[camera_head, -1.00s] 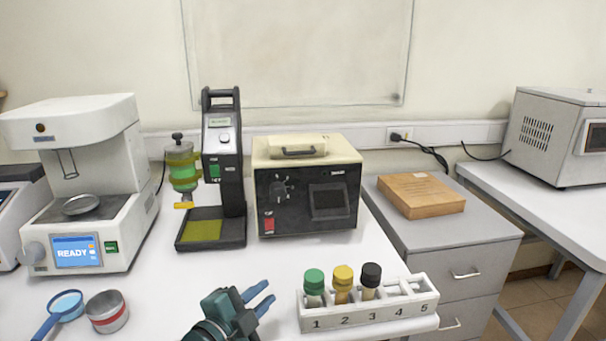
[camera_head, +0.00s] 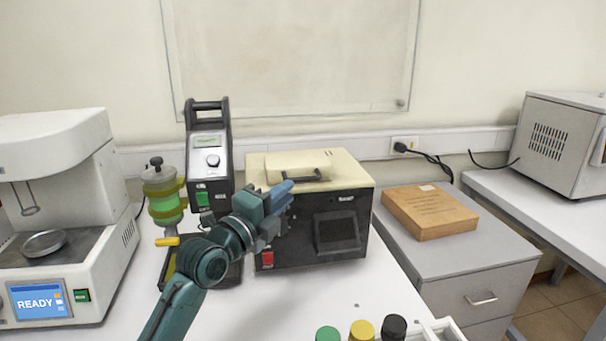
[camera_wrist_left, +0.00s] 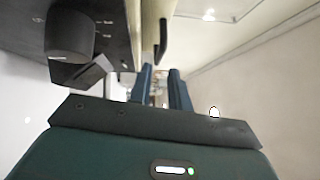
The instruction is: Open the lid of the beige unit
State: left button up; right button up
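The beige unit (camera_head: 345,167) has a beige top and a black front with a dial, a small screen and a red switch. Its raised lid panel (camera_head: 300,160) lies closed on top, with a dark handle at its front edge. My left gripper (camera_head: 288,188) is in front of the unit's upper front edge, fingers close to the handle, and it hides the dial in the head view. In the left wrist view its two blue fingers (camera_wrist_left: 162,80) are apart with nothing between them. The dark handle (camera_wrist_left: 161,42) shows just beyond the fingertips there, beside the black knob (camera_wrist_left: 70,35). My right gripper is not in view.
A black tester (camera_head: 209,150) with a green-yellow cylinder (camera_head: 164,200) stands left of the unit, behind my left arm. A white READY machine (camera_head: 75,250) is at far left. A wooden box (camera_head: 430,208) lies on the cabinet at right. Capped bottles (camera_head: 362,331) are at the front.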

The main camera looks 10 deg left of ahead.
aim_at(300, 181)
pick_arm(q)
jog(key=p+x, duration=0.1)
jog(key=x, duration=0.6)
jog(key=shift+w, duration=0.15)
jog(key=shift+c, duration=0.3)
grip_shut()
